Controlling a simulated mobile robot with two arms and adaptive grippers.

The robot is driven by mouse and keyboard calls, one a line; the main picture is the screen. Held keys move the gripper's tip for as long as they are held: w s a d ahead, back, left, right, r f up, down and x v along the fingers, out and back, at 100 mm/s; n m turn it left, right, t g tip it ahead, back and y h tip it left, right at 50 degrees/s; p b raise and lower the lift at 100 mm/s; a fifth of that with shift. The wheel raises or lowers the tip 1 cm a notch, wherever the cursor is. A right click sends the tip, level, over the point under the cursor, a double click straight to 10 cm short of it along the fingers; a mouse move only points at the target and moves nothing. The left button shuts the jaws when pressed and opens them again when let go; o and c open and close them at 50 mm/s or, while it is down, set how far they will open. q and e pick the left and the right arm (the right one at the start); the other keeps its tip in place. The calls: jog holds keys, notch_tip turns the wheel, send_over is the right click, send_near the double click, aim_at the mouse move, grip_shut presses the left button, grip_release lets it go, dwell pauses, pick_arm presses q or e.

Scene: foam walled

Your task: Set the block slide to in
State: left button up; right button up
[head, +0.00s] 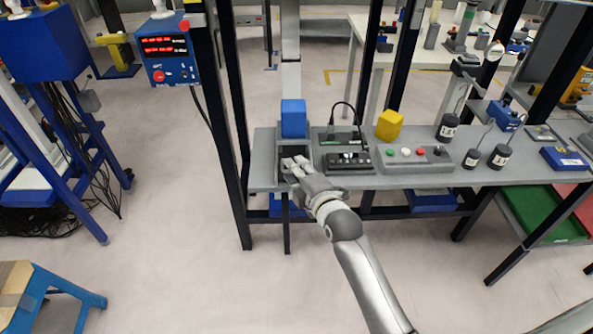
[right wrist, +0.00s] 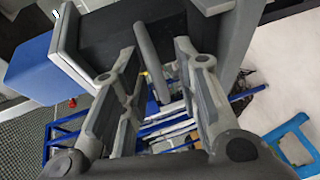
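The block slide stands at the left end of the grey bench, with a blue block (head: 293,118) upright at its back. The blue block also shows at the left of the right wrist view (right wrist: 42,68). My right gripper (head: 291,165) is at the slide's front, partly hiding its dark lower part. In the right wrist view my right gripper (right wrist: 156,52) is open, and a grey rod (right wrist: 152,65) on the slide's front lies between its fingers, with gaps visible on both sides. My left gripper is not in view.
Right of the slide on the bench (head: 410,178) are a black keypad device (head: 348,162), a yellow block (head: 390,125) and a grey button panel (head: 418,158). Dark frame posts (head: 232,130) rise close to the slide's left. The floor in front is clear.

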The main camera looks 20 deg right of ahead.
grip_shut()
jog(key=shift+f, duration=0.1)
jog(key=w+d+b, duration=0.1)
jog(key=w, duration=0.3)
jog(key=w+d+b, duration=0.1)
jog(key=w, duration=0.3)
jog(key=w+d+b, duration=0.1)
jog(key=w, duration=0.3)
jog(key=shift+w+d+f+b, duration=0.2)
jog(key=shift+w+d+b, duration=0.1)
jog(key=shift+w, duration=0.05)
jog(key=shift+w+d+r, duration=0.1)
jog(key=shift+w+d, duration=0.05)
jog(key=shift+w, duration=0.3)
jog(key=shift+r, duration=0.1)
